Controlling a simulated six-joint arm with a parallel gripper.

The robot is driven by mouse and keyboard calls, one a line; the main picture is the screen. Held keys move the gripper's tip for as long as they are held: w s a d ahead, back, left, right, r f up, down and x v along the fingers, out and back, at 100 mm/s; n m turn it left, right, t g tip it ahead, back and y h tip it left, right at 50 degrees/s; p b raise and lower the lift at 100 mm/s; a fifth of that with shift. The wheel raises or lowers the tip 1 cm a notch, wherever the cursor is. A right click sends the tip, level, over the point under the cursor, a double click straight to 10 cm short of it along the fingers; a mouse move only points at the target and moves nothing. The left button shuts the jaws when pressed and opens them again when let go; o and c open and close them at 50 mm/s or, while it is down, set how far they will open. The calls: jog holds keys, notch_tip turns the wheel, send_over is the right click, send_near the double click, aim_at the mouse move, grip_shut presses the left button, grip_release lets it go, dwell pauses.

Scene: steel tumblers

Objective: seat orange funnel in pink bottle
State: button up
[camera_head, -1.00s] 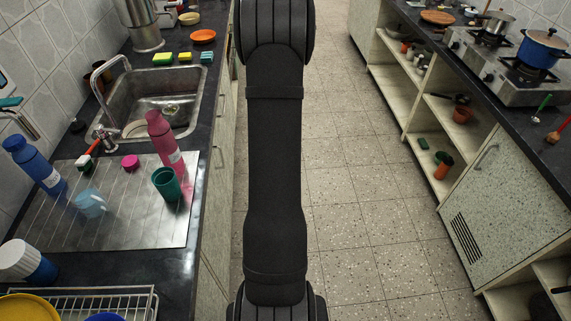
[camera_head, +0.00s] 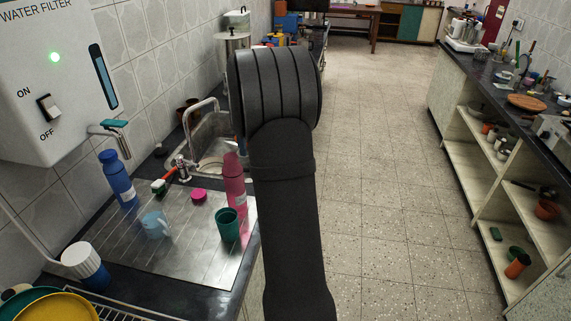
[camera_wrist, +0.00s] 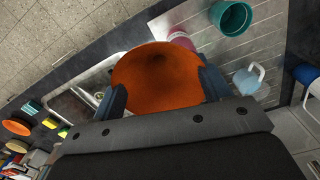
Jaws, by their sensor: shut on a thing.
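The orange funnel (camera_wrist: 155,88) is in my gripper (camera_wrist: 162,84) in the wrist view, with a blue-grey finger on either side of it. Its wide round mouth faces the camera, with a dark hole towards its far side. The pink bottle (camera_head: 234,188) stands upright on the steel drainboard beside the sink in the head view, partly behind my arm. In the wrist view only a piece of the pink bottle (camera_wrist: 181,40) shows past the funnel's edge; the rest is hidden. The funnel and bottle look apart, but I cannot tell the gap. My gripper is outside the head view.
On the drainboard (camera_head: 190,262) stand a green tumbler (camera_head: 228,226) close to the bottle, a light blue mug (camera_head: 156,226), a pink cap (camera_head: 199,195) and a blue bottle (camera_head: 118,180). The sink (camera_head: 210,145) and tap (camera_head: 187,125) lie behind. A water filter (camera_head: 50,75) hangs at left.

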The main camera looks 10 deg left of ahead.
jog(key=s+a+r+n, duration=0.2)
jog(key=a+r, duration=0.3)
jog(key=a, duration=0.1)
jog(key=shift+s, duration=0.1)
jog(key=shift+f, duration=0.45)
jog(key=shift+f, duration=2.95)
dwell(0.9)
jog(key=o, duration=1)
jog(key=shift+o, duration=0.2)
